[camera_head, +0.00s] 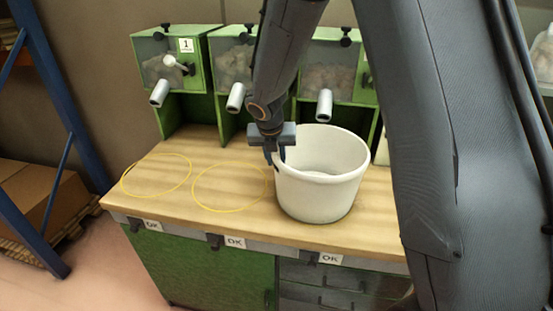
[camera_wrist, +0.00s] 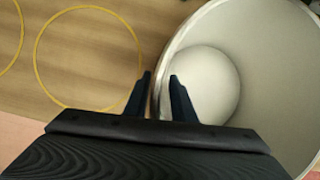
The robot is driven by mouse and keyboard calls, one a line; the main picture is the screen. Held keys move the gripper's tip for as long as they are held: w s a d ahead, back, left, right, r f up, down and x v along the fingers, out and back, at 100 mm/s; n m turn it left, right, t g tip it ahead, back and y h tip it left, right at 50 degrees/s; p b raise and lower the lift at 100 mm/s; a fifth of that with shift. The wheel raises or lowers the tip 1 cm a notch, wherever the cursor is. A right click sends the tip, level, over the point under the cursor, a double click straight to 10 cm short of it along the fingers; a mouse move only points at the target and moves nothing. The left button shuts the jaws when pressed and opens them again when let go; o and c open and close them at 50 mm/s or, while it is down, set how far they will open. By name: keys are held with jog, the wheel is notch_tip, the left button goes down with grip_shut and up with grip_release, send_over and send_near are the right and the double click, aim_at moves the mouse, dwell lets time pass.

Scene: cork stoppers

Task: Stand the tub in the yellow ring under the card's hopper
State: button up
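The white tub (camera_head: 318,185) stands upright on the wooden bench, in front of the third hopper's spout. My gripper (camera_head: 276,160) is at the tub's left rim. In the wrist view, my gripper's fingers (camera_wrist: 160,76) straddle the tub's rim, one outside and one inside, with a visible gap between them. The tub (camera_wrist: 240,70) looks empty there, apart from its pale floor. A card marked 1 (camera_head: 186,45) is on the leftmost hopper (camera_head: 196,62). A yellow ring (camera_head: 124,183) lies in front of that hopper. A second yellow ring (camera_head: 194,190) lies between it and the tub.
Two more green hoppers with clear fronts, a middle one (camera_head: 232,60) and a right one (camera_head: 328,70), stand along the back. Grey spouts jut over the bench (camera_head: 190,222). A blue rack post (camera_head: 70,100) stands at left. The bench around both rings is clear.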

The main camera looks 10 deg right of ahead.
jog(key=b+v, duration=0.1)
jog(key=v, duration=1.1)
jog(key=shift+b, duration=0.4)
